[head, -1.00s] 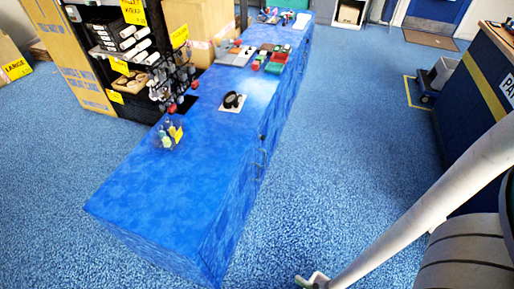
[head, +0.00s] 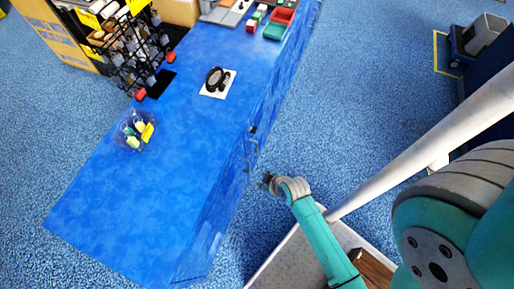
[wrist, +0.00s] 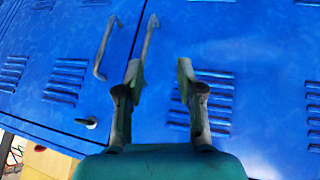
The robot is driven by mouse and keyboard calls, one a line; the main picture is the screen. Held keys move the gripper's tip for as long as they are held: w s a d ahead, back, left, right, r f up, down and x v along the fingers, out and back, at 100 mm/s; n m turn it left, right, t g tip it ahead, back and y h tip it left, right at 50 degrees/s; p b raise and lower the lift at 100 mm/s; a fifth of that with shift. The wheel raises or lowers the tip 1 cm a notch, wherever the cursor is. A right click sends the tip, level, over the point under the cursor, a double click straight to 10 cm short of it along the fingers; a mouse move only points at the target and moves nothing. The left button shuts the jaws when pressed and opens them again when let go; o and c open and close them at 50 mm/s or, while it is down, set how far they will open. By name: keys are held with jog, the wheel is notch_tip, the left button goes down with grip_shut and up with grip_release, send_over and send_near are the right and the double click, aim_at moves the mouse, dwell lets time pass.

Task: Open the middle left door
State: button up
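The long blue cabinet (head: 185,130) runs diagonally through the head view, with its door side facing right and seen at a steep angle. Small metal handles (head: 252,150) stand out from that side. In the wrist view two blue doors meet at a seam; the left door (wrist: 60,60) has louvre slots and a bar handle (wrist: 103,48). A second bar handle (wrist: 149,38) is on the right door (wrist: 250,50), partly behind a finger. I cannot tell which is the middle left door. My gripper (head: 266,181) is open and empty in front of the doors (wrist: 159,70), near the second handle.
A small knob or lock (wrist: 88,122) shows below the left handle. Blue carpet (head: 345,100) is free to the cabinet's right.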

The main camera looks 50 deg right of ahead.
jog(key=w+d+f+n+g+y, duration=0.1)
jog(key=w+d+f+g, duration=0.1)
jog(key=w+d, duration=0.5)
jog(key=n+g+y, duration=0.1)
jog(key=n+y, duration=0.1)
send_over(257, 155)
jog(key=f, duration=0.7)
jog(key=shift+w+d+f, duration=0.1)
jog(key=shift+w+d, duration=0.15)
jog(key=shift+c, duration=0.2)
grip_shut()
